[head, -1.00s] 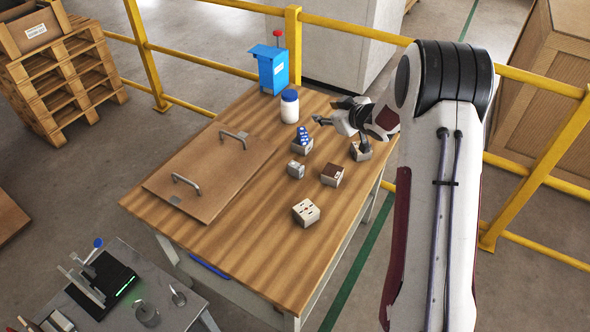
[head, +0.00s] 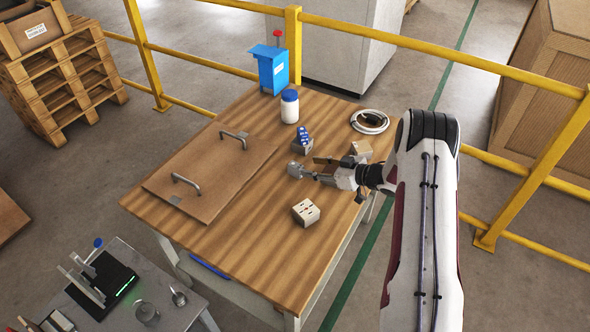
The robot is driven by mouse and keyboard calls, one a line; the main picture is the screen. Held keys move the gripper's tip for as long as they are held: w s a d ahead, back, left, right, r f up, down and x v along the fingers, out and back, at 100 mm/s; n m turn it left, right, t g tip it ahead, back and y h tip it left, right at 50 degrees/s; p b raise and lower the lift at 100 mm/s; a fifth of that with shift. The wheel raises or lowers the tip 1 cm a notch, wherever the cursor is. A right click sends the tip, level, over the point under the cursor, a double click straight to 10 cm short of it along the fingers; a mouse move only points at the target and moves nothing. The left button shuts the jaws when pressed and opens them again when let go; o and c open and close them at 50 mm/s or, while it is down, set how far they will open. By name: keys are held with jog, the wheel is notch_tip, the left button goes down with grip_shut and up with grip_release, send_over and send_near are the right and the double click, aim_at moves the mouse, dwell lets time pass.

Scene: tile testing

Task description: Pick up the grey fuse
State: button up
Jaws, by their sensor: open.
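A small grey block (head: 295,168), which looks like the grey fuse, sits on the wooden table right of the brown board. My gripper (head: 312,167) is low over the table, just right of this block, with its fingers pointing left towards it. The fingers are spread, one nearer the front and one farther back. The near finger overlaps the block's edge in the picture, so I cannot tell whether they touch. The brown-topped block is hidden behind my gripper.
A white block with dark slots (head: 306,212) lies in front of my gripper. A block with blue switches (head: 303,142) and a beige block (head: 361,150) stand behind it. Farther back are a coiled cable (head: 370,121), a white bottle (head: 289,108) and a blue box (head: 271,70).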

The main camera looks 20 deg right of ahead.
aim_at(298, 166)
jog(key=shift+s+f, duration=0.15)
jog(key=shift+f, duration=0.05)
jog(key=shift+x, duration=1.35)
jog(key=shift+r, duration=0.1)
jog(key=shift+a+x, duration=0.3)
jog(key=shift+x, duration=1.45)
jog(key=shift+w+a, duration=0.4)
jog(key=shift+a, duration=0.1)
